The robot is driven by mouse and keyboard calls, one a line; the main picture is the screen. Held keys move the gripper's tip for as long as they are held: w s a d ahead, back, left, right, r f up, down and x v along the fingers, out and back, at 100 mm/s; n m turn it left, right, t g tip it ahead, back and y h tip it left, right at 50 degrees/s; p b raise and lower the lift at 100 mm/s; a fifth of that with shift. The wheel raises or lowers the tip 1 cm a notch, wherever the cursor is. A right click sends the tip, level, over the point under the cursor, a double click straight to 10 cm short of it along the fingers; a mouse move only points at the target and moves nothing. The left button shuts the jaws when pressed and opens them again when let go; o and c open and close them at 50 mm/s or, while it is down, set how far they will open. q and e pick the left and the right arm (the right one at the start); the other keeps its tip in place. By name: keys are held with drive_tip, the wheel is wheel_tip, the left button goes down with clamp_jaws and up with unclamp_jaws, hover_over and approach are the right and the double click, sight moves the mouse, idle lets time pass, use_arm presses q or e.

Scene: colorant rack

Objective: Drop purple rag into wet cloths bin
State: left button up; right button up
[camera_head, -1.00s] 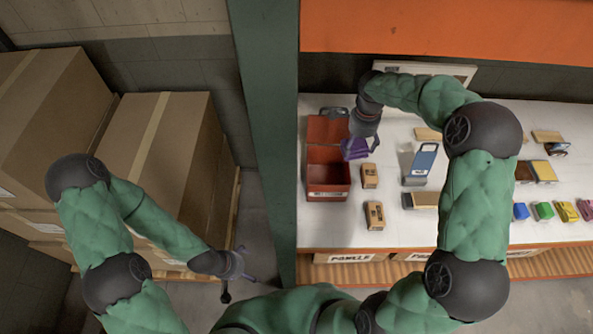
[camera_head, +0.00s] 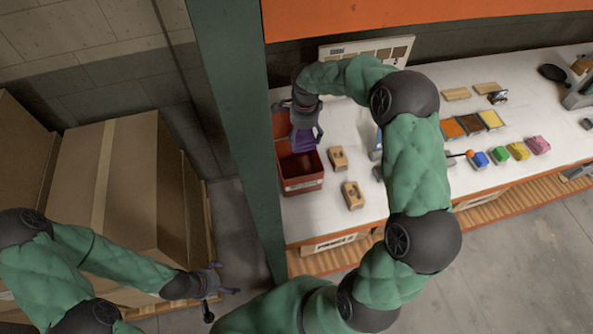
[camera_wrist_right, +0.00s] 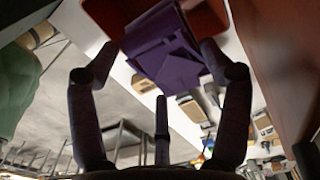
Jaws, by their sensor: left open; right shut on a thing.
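The purple rag (camera_head: 303,140) hangs in my right gripper (camera_head: 306,134), over the rear part of the red bin (camera_head: 303,184) in the head view. In the right wrist view, the folded rag (camera_wrist_right: 168,62) is between the two fingers, with a red bin edge (camera_wrist_right: 206,18) behind it. The bin has a dark open front compartment; the rag and gripper cover part of its back. I cannot tell whether the rag touches the bin. My left gripper (camera_head: 214,283) is open and empty, low at the left, away from the table.
Tan blocks (camera_head: 338,158) stand just right of the bin on the white table (camera_head: 320,212). A green post (camera_head: 240,130) rises close to the bin's left. Large cardboard boxes (camera_head: 130,190) fill the left. Coloured sponges (camera_head: 500,155) and trays lie farther right.

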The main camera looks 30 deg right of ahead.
drive_tip(key=shift+d+f+b, duration=0.1)
drive_tip(key=shift+f+b, duration=0.25)
drive_tip(key=shift+f, duration=0.75)
drive_tip(key=o, duration=1.2)
drive_tip(key=shift+c, duration=0.2)
drive_tip(key=shift+r, duration=0.15)
drive_tip(key=shift+r, duration=3.9)
